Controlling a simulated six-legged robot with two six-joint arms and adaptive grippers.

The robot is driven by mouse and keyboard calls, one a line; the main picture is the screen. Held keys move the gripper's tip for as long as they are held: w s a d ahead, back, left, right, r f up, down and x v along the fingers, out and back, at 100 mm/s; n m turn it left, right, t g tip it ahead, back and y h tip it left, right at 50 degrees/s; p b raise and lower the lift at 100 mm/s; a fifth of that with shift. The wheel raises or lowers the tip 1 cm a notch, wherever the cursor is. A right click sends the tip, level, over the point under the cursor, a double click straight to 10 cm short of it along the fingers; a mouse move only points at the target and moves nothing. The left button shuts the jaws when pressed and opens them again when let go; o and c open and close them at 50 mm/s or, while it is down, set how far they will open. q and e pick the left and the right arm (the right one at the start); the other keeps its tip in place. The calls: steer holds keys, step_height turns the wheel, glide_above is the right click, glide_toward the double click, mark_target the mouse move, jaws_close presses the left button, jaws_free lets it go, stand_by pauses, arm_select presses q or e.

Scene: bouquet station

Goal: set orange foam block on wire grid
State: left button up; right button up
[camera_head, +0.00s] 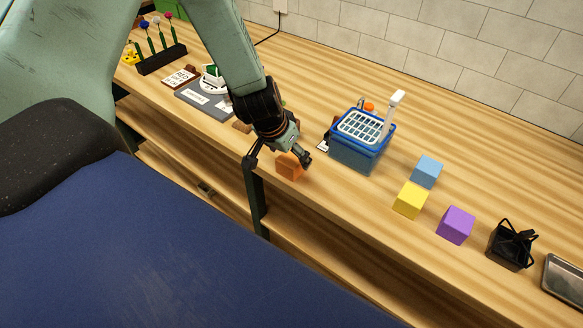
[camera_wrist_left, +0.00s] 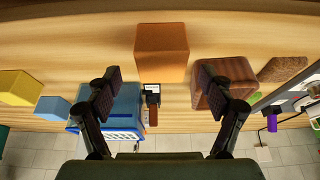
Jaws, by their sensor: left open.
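The orange foam block (camera_head: 289,167) sits on the wooden table near its front edge. My left gripper (camera_head: 278,161) is open above it, its fingers spread to either side and partly covering the block in the head view. In the left wrist view the orange block (camera_wrist_left: 162,52) lies ahead of the open fingers (camera_wrist_left: 160,88), centred between them and apart from both. The white wire grid (camera_head: 362,126) lies on top of a blue bin (camera_head: 355,155), right of the gripper. The bin also shows in the wrist view (camera_wrist_left: 125,103). My right gripper is not in view.
Blue (camera_head: 426,172), yellow (camera_head: 411,200) and purple (camera_head: 456,225) blocks stand right of the bin. A black holder (camera_head: 511,245) and metal tray (camera_head: 565,281) are farther right. A white-topped post (camera_head: 392,115) rises at the grid. A brown block (camera_wrist_left: 225,88) is beside one finger.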

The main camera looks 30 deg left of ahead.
mark_target(291, 158)
arm_select(q)
steer(key=b+x, duration=0.1)
steer(key=x, duration=0.2)
steer(key=shift+a+f+b, duration=0.1)
steer(key=shift+b, duration=0.25)
steer(key=c, duration=0.9)
steer(key=shift+r, duration=0.25)
